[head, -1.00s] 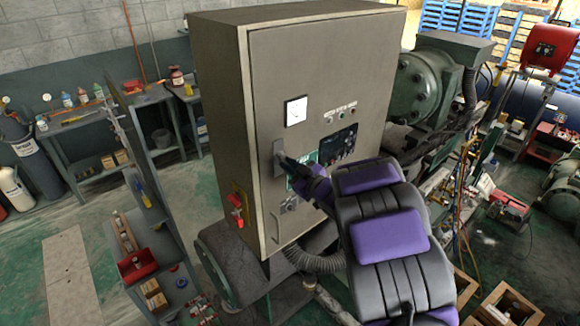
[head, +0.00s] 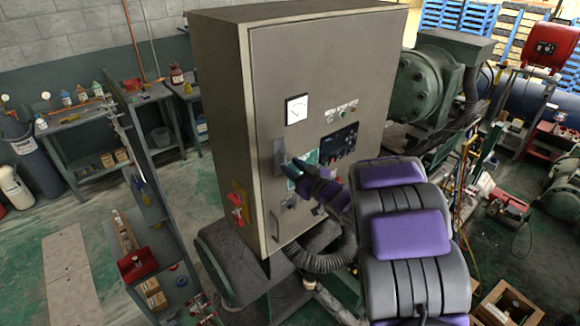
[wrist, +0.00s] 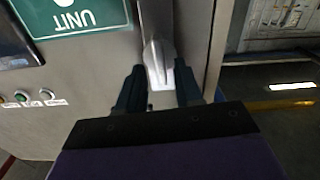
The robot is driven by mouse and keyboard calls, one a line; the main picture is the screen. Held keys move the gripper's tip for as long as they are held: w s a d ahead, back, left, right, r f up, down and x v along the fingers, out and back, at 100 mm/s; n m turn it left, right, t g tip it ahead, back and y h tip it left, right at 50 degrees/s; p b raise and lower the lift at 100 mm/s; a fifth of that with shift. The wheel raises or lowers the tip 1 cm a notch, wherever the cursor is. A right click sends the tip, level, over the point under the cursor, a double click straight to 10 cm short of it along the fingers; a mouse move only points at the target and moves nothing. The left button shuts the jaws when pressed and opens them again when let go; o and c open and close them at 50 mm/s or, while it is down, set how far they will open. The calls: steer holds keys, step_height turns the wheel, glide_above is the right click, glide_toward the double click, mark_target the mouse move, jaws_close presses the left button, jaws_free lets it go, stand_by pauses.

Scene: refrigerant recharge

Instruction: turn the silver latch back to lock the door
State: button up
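The silver latch (wrist: 155,50) sits on the door of the grey cabinet (head: 218,130). In the head view its plate (head: 279,150) is near the door's left edge, and the door looks closed. My gripper (head: 288,166) is in front of the door, just right of the plate. In the wrist view my gripper (wrist: 159,68) is open, with one dark finger on each side of the latch's lower end. The fingers look apart from it, though the depth between them is hard to tell. The latch's lower part is partly hidden in the head view.
A green UNIT label (wrist: 77,14) lies beside the latch. A gauge (head: 296,109), several buttons and a dark panel (head: 339,143) are on the door. A red switch (head: 237,208) is on the cabinet's side. A ribbed hose (head: 322,260) runs below. A green workbench (head: 155,135) stands left.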

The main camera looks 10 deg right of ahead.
steer(key=v, duration=0.7)
stand_by(0.3)
steer(key=shift+s+d, duration=0.1)
steer(key=s+d+f+m+g+h+b, duration=0.1)
steer(key=d+f+m+g+h+b, duration=0.15)
steer(key=d+f+h+b, duration=0.45)
steer(key=s+d+f+m+g+h+b, duration=0.2)
steer(key=s+f+m+g+h+b, duration=0.25)
steer(key=s+f+b, duration=0.6)
steer(key=s+a+f+g+y+b, duration=0.1)
steer(key=s+a+f+g+b, duration=0.2)
steer(key=s, duration=0.8)
steer(key=s+a+f+g+y+b, duration=0.1)
steer(key=s+a+f+g+b, duration=0.2)
steer(key=s+a, duration=0.3)
steer(key=s+a+f+g+y+b, duration=0.1)
steer(key=s+a+f+g+b, duration=0.3)
steer(key=s, duration=1.2)
steer(key=shift+a+g, duration=0.3)
steer(key=shift+a, duration=0.15)
